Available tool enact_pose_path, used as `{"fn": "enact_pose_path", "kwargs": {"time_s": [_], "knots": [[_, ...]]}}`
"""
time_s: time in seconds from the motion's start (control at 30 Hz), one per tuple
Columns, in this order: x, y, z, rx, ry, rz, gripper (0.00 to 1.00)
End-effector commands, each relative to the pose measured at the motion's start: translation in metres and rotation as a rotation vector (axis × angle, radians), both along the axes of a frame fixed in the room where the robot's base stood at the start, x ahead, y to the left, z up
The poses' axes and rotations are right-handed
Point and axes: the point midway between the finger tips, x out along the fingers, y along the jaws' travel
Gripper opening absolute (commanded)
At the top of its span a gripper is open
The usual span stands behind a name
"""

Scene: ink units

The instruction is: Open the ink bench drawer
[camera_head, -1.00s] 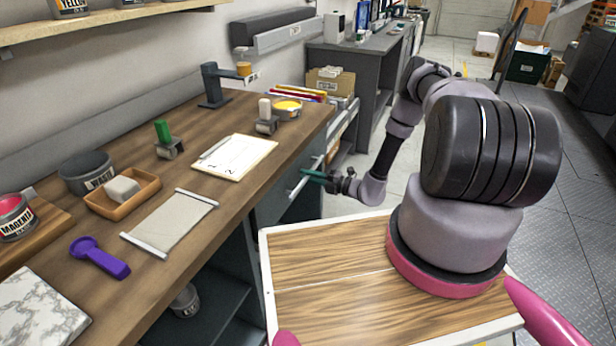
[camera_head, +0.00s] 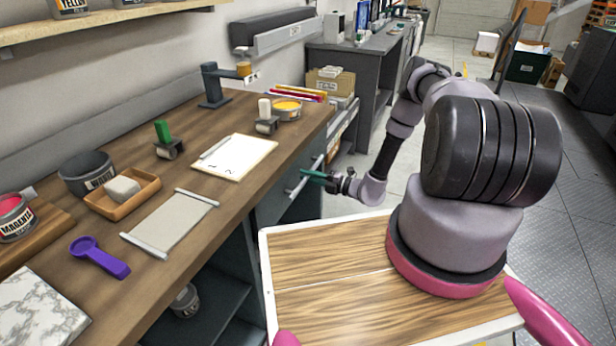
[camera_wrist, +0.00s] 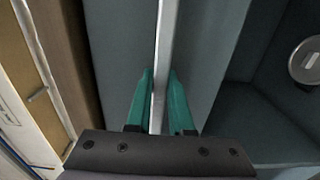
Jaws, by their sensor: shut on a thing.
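The ink bench drawer (camera_head: 276,204) is a grey front under the right end of the wooden bench top. Its metal bar handle (camera_head: 301,181) runs along the front. My gripper (camera_head: 308,174) reaches the handle from the right. In the wrist view the teal fingers (camera_wrist: 160,98) stand on both sides of the handle bar (camera_wrist: 166,45), shut on it. The grey drawer face (camera_wrist: 125,50) lies behind the bar. I cannot see any opened drawer interior.
The bench top (camera_head: 150,205) holds a clipboard sheet (camera_head: 234,157), ink rollers, an orange tray (camera_head: 123,203), a purple tool (camera_head: 99,257) and cans. Open shelves with a can (camera_head: 184,301) lie under the bench. My wood-topped base stands close to the bench front.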

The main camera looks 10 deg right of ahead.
Motion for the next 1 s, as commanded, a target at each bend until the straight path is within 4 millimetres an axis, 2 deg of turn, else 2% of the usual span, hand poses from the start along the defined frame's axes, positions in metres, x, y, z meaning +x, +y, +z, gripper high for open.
{"fn": "enact_pose_path", "kwargs": {"time_s": [0.67,0.87,1.0], "knots": [[-0.004,-0.006,-0.001,-0.002,0.002,-0.003,0.0],[-0.019,-0.029,-0.001,-0.002,0.002,-0.005,0.0],[-0.038,-0.055,-0.001,-0.002,0.003,-0.006,0.0]]}}
